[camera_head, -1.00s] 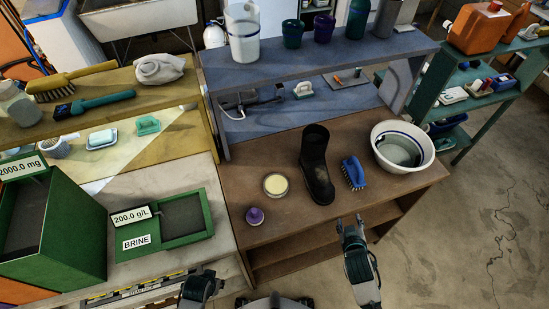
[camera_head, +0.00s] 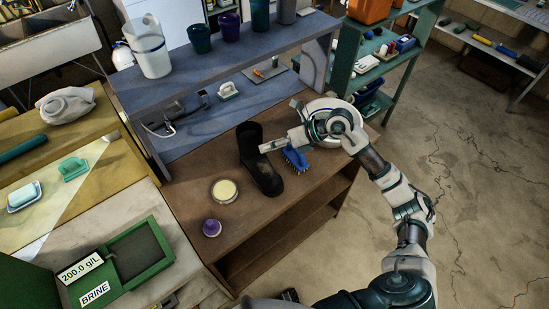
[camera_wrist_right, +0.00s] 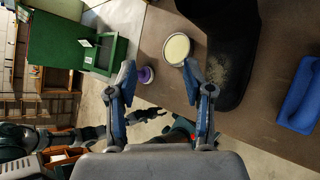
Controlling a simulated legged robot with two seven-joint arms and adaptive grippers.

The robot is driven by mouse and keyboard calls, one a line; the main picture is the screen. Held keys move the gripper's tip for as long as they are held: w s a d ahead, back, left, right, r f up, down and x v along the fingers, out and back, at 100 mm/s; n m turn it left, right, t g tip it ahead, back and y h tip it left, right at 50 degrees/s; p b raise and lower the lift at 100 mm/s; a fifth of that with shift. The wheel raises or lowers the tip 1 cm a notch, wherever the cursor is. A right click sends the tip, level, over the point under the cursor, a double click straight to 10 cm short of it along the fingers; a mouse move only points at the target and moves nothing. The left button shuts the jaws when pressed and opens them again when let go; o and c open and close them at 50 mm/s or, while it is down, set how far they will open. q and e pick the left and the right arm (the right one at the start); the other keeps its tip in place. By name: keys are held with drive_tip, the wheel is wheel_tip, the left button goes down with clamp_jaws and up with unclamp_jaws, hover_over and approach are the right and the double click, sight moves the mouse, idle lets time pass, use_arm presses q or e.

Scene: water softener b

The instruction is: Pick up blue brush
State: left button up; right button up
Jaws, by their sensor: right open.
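The blue brush (camera_head: 295,160) lies on the brown bench just right of a black boot (camera_head: 262,170). In the right wrist view the brush (camera_wrist_right: 300,97) is at the right edge, outside the fingers and partly cut off. My right gripper (camera_head: 278,126) is open and empty above the bench, by the boot and brush. In the wrist view its two fingers (camera_wrist_right: 159,70) are spread wide, with the bench's edge and floor between them. A dark gripper, likely my left (camera_wrist_right: 150,114), shows small below them; its jaw state is unclear.
A white basin (camera_head: 322,108) stands behind my right gripper and is partly hidden by it. A round tin (camera_head: 224,190) and a purple-topped item (camera_head: 212,228) stand left of the boot. A blue shelf (camera_head: 235,50) rises behind. The bench front is clear.

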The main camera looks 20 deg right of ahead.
drive_tip(key=d+m+h, duration=0.2)
drive_tip(key=d+h, duration=0.5)
drive_tip(key=d, duration=0.9)
drive_tip(key=p, duration=0.1)
approach(296, 150)
drive_tip(key=shift+g, duration=0.4)
drive_tip(key=x, duration=0.5)
drive_tip(key=shift+w, duration=0.25)
drive_tip(key=f, duration=0.1)
drive_tip(key=w+f, duration=0.1)
drive_tip(key=f, duration=0.1)
drive_tip(key=w+f+p, duration=0.1)
drive_tip(key=shift+a+f, duration=0.1)
drive_tip(key=shift+f, duration=0.2)
drive_tip(key=shift+w+a+f, duration=0.15)
drive_tip(key=shift+a+f, duration=0.1)
drive_tip(key=shift+f, duration=0.2)
use_arm(q)
drive_tip(key=s, duration=0.6)
drive_tip(key=shift+a+f, duration=0.35)
drive_tip(key=shift+a, duration=0.05)
use_arm(e)
drive_tip(key=shift+a+r, duration=0.1)
drive_tip(key=shift+a, duration=0.1)
drive_tip(key=c, duration=0.8)
clamp_jaws()
use_arm(q)
drive_tip(key=shift+s+a, duration=0.1)
use_arm(e)
drive_tip(key=shift+d, duration=0.1)
